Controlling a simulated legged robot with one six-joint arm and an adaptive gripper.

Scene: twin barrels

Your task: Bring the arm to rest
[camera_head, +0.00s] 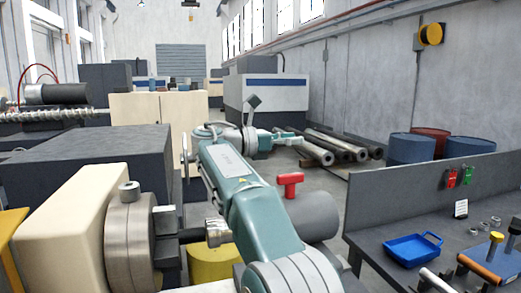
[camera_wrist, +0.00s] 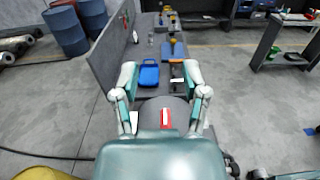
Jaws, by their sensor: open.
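My teal arm rises from the bottom middle of the head view, bends at an elbow and reaches away to the right. My gripper (camera_wrist: 160,68) shows in the wrist view with its two fingers spread wide and nothing held between them. In the head view its end is small and far off, near the pipes. A grey cylinder (camera_head: 315,217) with a red T-shaped handle (camera_head: 290,181) stands right of my arm. In the wrist view the cylinder (camera_wrist: 160,104) and red handle (camera_wrist: 166,118) appear between the fingers, partly hidden by the teal gripper body.
A grey workbench (camera_head: 375,248) at right carries a blue tray (camera_head: 412,249) and tools. Blue barrels (camera_head: 411,149) and a red barrel stand by the wall near long pipes (camera_head: 335,146). A dark machine block (camera_head: 90,170) is close at left. Open floor shows left in the wrist view.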

